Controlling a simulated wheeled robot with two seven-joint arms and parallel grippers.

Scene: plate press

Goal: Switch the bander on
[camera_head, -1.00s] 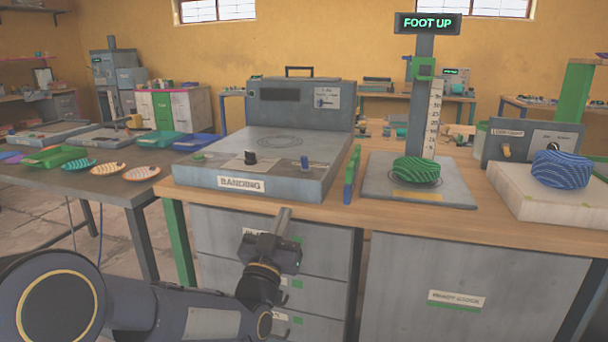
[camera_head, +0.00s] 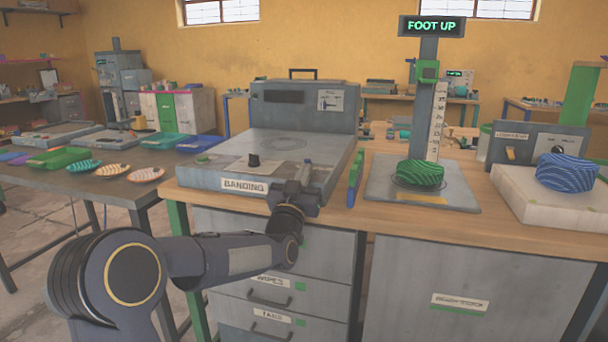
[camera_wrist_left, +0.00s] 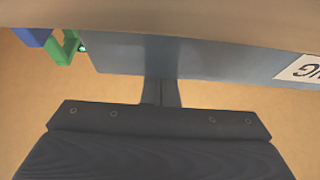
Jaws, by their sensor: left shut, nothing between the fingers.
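The bander (camera_head: 215,175) is a grey box labelled BANDING on the wooden bench, with a black knob (camera_head: 253,160) on its top. Its raised back panel (camera_head: 270,110) has a dark display. A small switch stands at the front right of its top; my left gripper (camera_head: 305,170) overlaps it in the head view, so contact cannot be told. The gripper is shut and empty at the bander's front right edge. In the left wrist view, the narrow shut fingers (camera_wrist_left: 160,92) point at the bander's grey front (camera_wrist_left: 215,60), left of the partly visible label. My right gripper is out of view.
A green and blue rack (camera_head: 354,178) stands close right of the bander. Further right is a gauge stand (camera_head: 428,110) reading FOOT UP, with a green ribbed piece (camera_head: 420,173) on its base. A blue ribbed piece (camera_head: 567,172) sits on a white block.

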